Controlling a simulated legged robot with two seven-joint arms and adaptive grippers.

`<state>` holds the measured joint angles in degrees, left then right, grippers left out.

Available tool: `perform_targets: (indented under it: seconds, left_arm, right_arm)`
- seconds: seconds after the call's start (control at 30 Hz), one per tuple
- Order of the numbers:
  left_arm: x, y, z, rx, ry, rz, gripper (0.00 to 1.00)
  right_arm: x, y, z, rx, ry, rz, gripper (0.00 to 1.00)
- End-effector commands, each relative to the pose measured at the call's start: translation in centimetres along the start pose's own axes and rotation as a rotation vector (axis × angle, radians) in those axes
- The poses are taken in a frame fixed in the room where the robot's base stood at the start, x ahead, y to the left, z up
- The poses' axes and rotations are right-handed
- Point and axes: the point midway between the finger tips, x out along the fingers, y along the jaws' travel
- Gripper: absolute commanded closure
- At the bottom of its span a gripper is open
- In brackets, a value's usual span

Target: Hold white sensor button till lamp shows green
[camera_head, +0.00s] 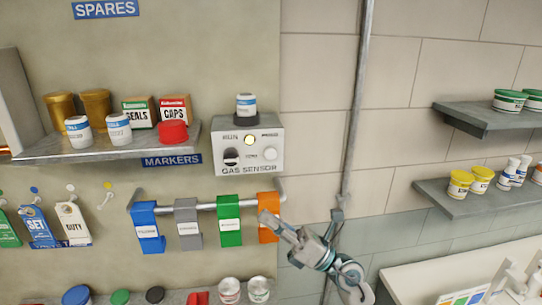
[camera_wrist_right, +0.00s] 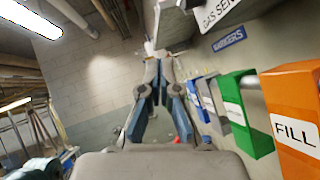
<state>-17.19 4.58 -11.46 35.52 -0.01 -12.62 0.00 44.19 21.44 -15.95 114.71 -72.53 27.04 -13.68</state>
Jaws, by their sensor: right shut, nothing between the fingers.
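The gas sensor (camera_head: 220,150) is a pale grey box on the wall in the head view. On its front are a round white button (camera_head: 270,154) at the right, a black round part (camera_head: 231,156) at the left and a small lamp (camera_head: 249,140) between them. The lamp looks pale yellow, not green. My right gripper (camera_head: 266,219) is below the box, in front of the orange tag's lower edge, apart from the button. Its fingers are shut and empty; they also show in the right wrist view (camera_wrist_right: 162,62). My left gripper is not in view.
A rail under the box carries blue (camera_head: 146,230), grey (camera_head: 188,226), green (camera_head: 229,222) and orange (camera_head: 268,205) tags. A jar (camera_head: 246,104) stands on the box. The markers shelf (camera_head: 60,153) is at left. A vertical pipe (camera_head: 356,110) runs at right.

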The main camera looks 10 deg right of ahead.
Motion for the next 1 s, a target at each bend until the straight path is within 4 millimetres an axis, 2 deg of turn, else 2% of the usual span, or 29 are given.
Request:
perform_targets:
  seconds: [0.03,0.13,0.27,0.4,0.5,0.6,1.0]
  left_arm:
    - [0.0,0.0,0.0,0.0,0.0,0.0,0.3]
    - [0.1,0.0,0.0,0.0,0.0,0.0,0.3]
    - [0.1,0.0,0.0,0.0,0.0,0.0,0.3]
    - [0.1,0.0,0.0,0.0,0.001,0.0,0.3]
    - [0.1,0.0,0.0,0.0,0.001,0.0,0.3]
    - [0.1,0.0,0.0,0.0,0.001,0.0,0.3]
    - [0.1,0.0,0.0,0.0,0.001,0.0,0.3]
  right_arm:
    - [1.6,2.2,0.5,-0.158,0.105,0.035,1.0]
    - [3.5,4.7,0.5,-0.463,0.317,0.049,1.0]
    - [4.4,5.9,2.0,-0.822,0.545,-0.009,1.0]
    - [4.2,6.2,5.0,-1.099,0.71,-0.127,1.0]
    - [3.9,6.4,7.1,-1.217,0.779,-0.205,1.0]
    - [3.6,6.5,8.3,-1.277,0.814,-0.255,1.0]
    - [3.5,6.5,8.7,-1.296,0.827,-0.273,1.0]
